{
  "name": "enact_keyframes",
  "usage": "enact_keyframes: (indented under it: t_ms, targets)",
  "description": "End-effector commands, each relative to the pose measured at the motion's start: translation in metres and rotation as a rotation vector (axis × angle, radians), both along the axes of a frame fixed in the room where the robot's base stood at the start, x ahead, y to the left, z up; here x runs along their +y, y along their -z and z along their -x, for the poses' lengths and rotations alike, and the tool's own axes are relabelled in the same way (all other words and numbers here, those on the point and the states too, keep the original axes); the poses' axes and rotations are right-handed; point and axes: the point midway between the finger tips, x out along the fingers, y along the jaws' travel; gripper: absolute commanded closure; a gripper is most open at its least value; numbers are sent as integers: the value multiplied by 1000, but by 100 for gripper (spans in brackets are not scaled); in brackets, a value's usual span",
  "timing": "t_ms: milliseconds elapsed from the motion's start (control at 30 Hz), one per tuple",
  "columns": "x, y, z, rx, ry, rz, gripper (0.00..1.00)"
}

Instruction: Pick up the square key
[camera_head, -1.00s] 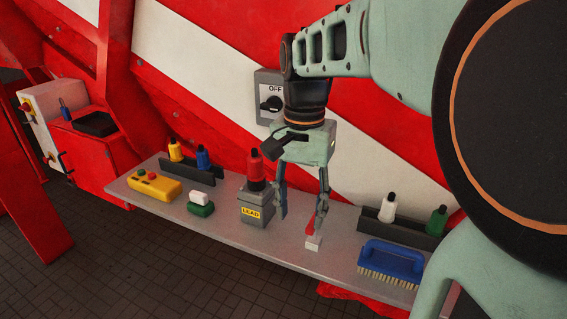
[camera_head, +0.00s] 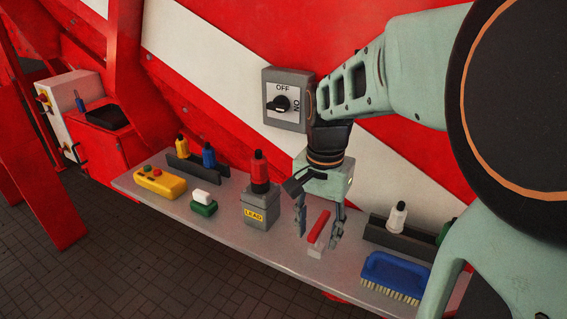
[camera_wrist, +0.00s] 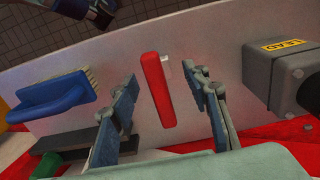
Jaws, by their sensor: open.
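The square key, a red bar handle (camera_head: 319,226) with a pale square end (camera_head: 315,250), is on the grey shelf (camera_head: 228,232), right of the grey LEAD block. In the wrist view its red handle (camera_wrist: 157,90) points lengthwise between my fingers, with the pale end partly hidden behind it. My gripper (camera_head: 318,238) is open above the shelf, with one finger on each side of the key. In the wrist view the gripper (camera_wrist: 162,80) shows clear gaps to the handle on both sides. I see no contact.
The LEAD block (camera_head: 258,210) with a red-and-black top stands close left of my gripper. A blue brush (camera_head: 396,271) and a dark rack with a white bottle (camera_head: 396,218) stand to the right. A grey switch box (camera_head: 286,119) is on the wall behind.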

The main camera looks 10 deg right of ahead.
Motion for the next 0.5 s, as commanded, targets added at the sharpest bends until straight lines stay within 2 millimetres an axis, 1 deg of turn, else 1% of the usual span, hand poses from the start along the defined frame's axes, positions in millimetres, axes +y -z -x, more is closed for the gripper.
enact_keyframes:
  t_ms: [33,100,200,300,500]
  targets:
    - [-1,9,1,5,1,0,57]
    - [-2,20,1,5,1,0,57]
    - [-1,32,1,4,0,0,57]
    - [-1,38,0,1,0,0,57]
    - [-1,38,0,1,0,-1,57]
